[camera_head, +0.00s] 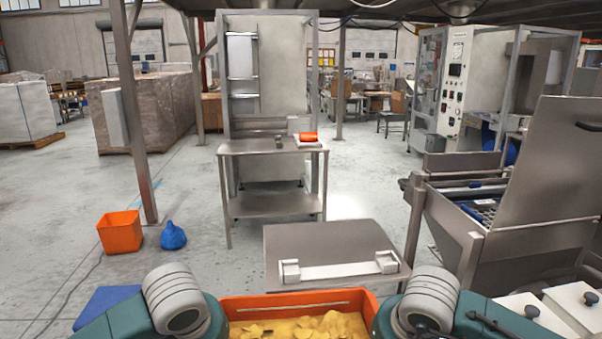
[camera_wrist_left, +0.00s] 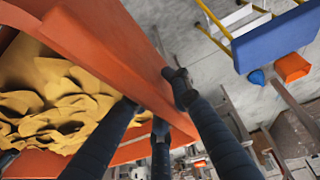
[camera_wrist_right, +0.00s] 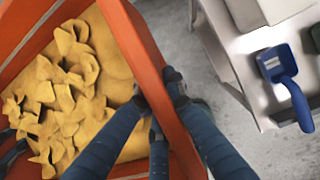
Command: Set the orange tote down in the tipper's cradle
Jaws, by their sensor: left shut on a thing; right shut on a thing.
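The orange tote (camera_head: 300,300) is at the bottom of the head view, close to my body, holding yellow chip-like pieces (camera_head: 310,328). My left gripper (camera_wrist_left: 156,104) is shut on the tote's side wall, with fingers on both faces of the rim. My right gripper (camera_wrist_right: 158,98) is shut on the opposite wall in the same way. Just beyond the tote is a grey metal plate with a white bar and two end blocks (camera_head: 335,270), which looks like the tipper's cradle. It is empty and apart from the tote. The tote's underside is hidden.
A steel machine with a raised panel (camera_head: 545,160) stands at right. A steel bench (camera_head: 272,147) stands beyond the plate. A blue scoop (camera_wrist_right: 285,80) lies on a pale surface beside my right gripper.

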